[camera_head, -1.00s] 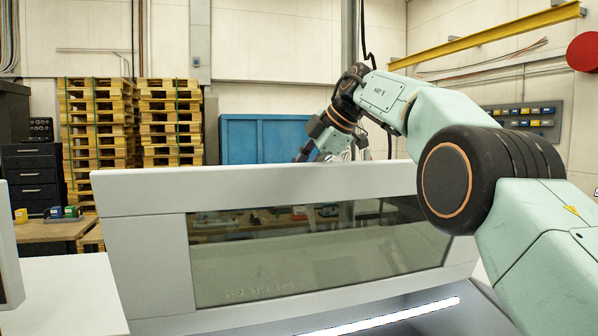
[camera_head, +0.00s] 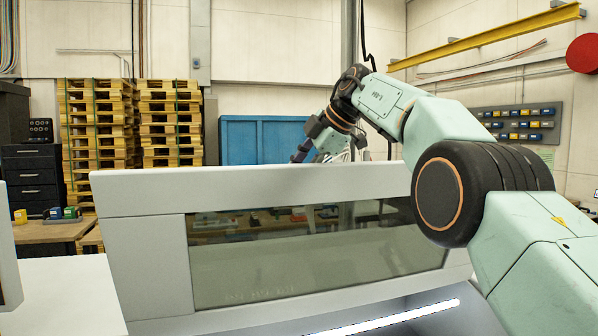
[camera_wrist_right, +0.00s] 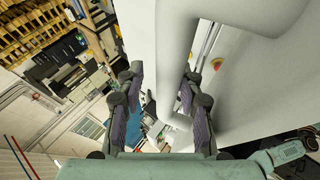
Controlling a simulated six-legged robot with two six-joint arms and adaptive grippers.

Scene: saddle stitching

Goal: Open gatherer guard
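The gatherer guard (camera_head: 150,240) is a pale grey panel with a wide tinted window (camera_head: 320,262) in front of me. Its lower side stands over a lit recess. My right arm reaches over to the far side of the guard. My right gripper (camera_head: 308,150) is behind the guard's top edge and partly hidden. In the right wrist view my right gripper (camera_wrist_right: 157,105) has its two purple-padded fingers wide apart. A pale curved bar (camera_wrist_right: 172,75) shows between and beyond them; I cannot tell whether a finger touches it. My left gripper is not in view.
A bright light strip (camera_head: 385,318) runs below the guard. A white surface (camera_head: 65,295) lies at the left. Pallet stacks (camera_head: 130,125), a blue bin (camera_head: 262,140) and a workbench (camera_head: 45,230) stand behind. Air above the guard's left part is clear.

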